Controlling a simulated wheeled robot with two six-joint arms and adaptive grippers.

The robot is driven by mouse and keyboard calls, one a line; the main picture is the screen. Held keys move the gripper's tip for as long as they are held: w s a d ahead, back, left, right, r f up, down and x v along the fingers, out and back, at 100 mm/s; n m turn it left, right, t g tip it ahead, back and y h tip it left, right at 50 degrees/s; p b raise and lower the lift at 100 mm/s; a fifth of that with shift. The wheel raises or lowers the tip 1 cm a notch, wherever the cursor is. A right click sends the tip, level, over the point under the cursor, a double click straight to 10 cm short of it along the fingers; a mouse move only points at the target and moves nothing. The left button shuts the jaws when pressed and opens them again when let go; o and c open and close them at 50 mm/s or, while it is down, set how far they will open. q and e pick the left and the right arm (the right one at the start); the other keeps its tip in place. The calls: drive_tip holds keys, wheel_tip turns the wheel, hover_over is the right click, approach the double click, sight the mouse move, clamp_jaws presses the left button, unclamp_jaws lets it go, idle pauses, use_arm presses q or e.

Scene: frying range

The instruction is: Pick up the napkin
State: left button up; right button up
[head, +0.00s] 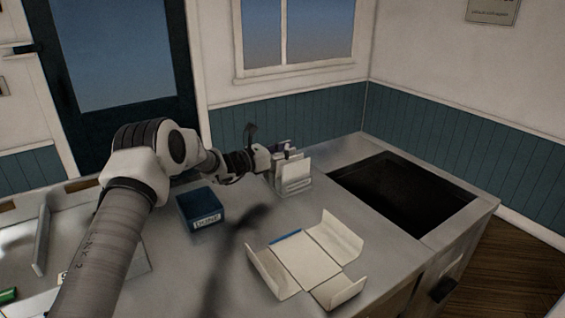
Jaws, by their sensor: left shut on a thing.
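White napkins (296,170) stand upright in a small holder (297,187) on the counter, left of the dark recess. My left gripper (283,156) is at the top left of the holder and is shut on a napkin there. Its fingers and wrist hide part of the holder, and the fingertips are too small to make out clearly. The held napkin still appears to be among the others in the holder. My right gripper is not in view.
A dark blue labelled box (201,208) stands under my left arm. An unfolded white carton (308,262) with a blue strip lies at the front. A dark recess (400,191) is set in the counter (375,268) at right. Bare counter lies between carton and holder.

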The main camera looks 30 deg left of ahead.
use_arm(q)
drive_tip(key=shift+s+f, duration=0.15)
drive_tip(key=shift+f, duration=0.8)
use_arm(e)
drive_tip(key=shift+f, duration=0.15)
use_arm(q)
drive_tip(key=r, duration=0.2)
drive_tip(key=w+r+b, duration=0.1)
drive_tip(key=r, duration=0.3)
drive_tip(key=shift+w+a+r+b, duration=0.2)
drive_tip(key=shift+w+a+b, duration=0.1)
drive_tip(key=shift+w+b, duration=0.05)
clamp_jaws()
drive_tip(key=r, duration=0.3)
drive_tip(key=shift+s+r, duration=0.2)
drive_tip(key=shift+s, duration=0.05)
drive_tip(key=o, duration=0.8)
unclamp_jaws()
drive_tip(key=shift+c, duration=0.2)
drive_tip(key=o, duration=0.5)
drive_tip(key=shift+o, duration=0.4)
drive_tip(key=shift+s+r, duration=0.1)
drive_tip(key=shift+r, duration=0.05)
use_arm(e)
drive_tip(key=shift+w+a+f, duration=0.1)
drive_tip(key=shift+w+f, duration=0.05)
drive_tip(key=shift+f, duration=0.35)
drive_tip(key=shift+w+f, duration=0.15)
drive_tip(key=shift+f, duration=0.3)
